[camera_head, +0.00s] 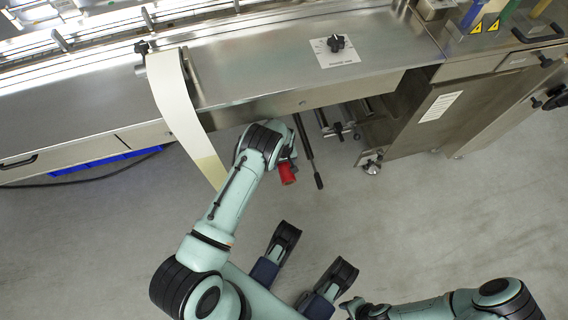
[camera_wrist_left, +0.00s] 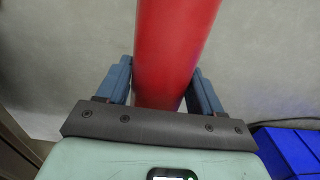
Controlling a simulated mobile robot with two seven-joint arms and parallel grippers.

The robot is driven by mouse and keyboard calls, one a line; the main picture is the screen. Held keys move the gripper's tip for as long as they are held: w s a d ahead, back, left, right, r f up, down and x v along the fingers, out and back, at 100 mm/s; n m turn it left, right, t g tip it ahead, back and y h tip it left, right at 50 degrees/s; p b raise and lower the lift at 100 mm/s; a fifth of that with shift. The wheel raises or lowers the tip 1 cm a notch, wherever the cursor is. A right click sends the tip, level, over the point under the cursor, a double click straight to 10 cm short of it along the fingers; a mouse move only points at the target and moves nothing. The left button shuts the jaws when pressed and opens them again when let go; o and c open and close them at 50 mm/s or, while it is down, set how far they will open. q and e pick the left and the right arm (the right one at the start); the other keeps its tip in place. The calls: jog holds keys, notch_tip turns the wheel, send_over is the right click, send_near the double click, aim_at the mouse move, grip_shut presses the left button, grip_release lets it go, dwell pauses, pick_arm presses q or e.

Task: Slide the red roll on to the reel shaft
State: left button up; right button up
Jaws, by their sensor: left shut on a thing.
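The red roll (camera_head: 287,174) shows as a short red end just past my left wrist in the head view. In the left wrist view the red roll (camera_wrist_left: 174,50) is a long smooth red cylinder running out of the top of the picture. My left gripper (camera_wrist_left: 161,72) is shut on it, with one blue finger on each side. A dark rod (camera_head: 308,150) slants out below the machine, right of the roll and apart from it; I cannot tell whether this is the reel shaft. My right arm is at the bottom right; its gripper is not clear.
The steel machine bench (camera_head: 270,60) spans the top, its front edge close to my left wrist. A pale film strip (camera_head: 180,105) hangs over it, left of my wrist. A cabinet (camera_head: 440,115) stands at right. Grey floor (camera_head: 440,220) is clear in front.

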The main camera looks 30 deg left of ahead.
dwell(0.3)
pick_arm(q)
jog(key=o, duration=1.2)
jog(key=shift+o, duration=0.2)
